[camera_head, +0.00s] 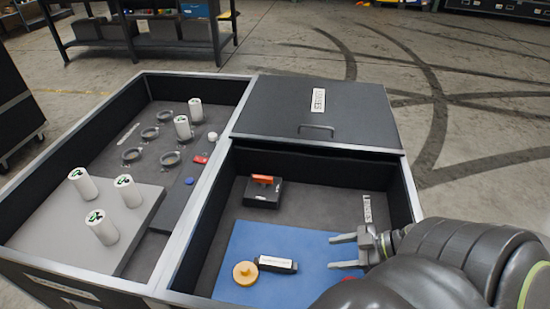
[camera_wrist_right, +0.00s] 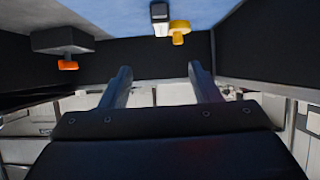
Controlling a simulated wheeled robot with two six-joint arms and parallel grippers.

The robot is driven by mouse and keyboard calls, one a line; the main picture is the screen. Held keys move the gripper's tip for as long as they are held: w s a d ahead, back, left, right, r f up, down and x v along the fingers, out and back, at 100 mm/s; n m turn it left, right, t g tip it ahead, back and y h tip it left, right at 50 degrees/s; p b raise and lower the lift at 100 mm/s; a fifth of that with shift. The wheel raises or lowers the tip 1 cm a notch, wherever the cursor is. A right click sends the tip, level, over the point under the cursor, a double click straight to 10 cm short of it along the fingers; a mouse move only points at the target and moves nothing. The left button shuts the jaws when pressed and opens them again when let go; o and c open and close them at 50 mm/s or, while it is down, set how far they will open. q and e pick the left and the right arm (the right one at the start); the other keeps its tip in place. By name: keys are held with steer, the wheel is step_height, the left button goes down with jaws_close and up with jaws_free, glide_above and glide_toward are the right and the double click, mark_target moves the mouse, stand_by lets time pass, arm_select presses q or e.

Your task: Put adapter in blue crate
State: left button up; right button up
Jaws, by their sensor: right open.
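No object is clearly marked as the adapter. Candidates lie in the right compartment: a black bar with a white label (camera_head: 277,264), a yellow round piece (camera_head: 245,273) touching or close to its left end, and a black block with an orange top (camera_head: 263,192). They also show in the right wrist view: the bar (camera_wrist_right: 160,18), the yellow piece (camera_wrist_right: 179,32) and the block (camera_wrist_right: 62,42). A blue container (camera_head: 194,9) on the back shelf may be the blue crate. My right gripper (camera_head: 335,252) is open and empty, right of the bar, over the blue mat (camera_head: 290,240). My left gripper is not visible.
The left compartment holds several white cylinders (camera_head: 104,228), dark rings (camera_head: 132,155) and a grey raised board (camera_head: 60,225). A closed black lid (camera_head: 345,110) with a handle lies behind the right compartment. Dark walls (camera_head: 402,190) surround it. Open floor lies beyond.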

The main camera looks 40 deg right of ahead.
mark_target(275, 262)
steer(key=b+x, duration=0.1)
steer(key=x, duration=0.5)
steer(key=shift+f, duration=0.1)
steer(key=x, duration=0.6)
steer(key=shift+w+a+f+p, duration=0.3)
steer(key=shift+w+a, duration=0.1)
steer(key=shift+w, duration=0.1)
steer(key=x, duration=0.3)
steer(key=shift+a+p, duration=0.15)
steer(key=shift+p, duration=0.25)
steer(key=shift+w+a+f, duration=0.25)
steer(key=shift+w+f, duration=0.05)
steer(key=shift+w, duration=0.05)
steer(key=c, duration=1.2)
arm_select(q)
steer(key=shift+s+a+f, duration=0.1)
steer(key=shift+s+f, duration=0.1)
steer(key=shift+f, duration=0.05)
arm_select(e)
steer(key=shift+r, duration=0.1)
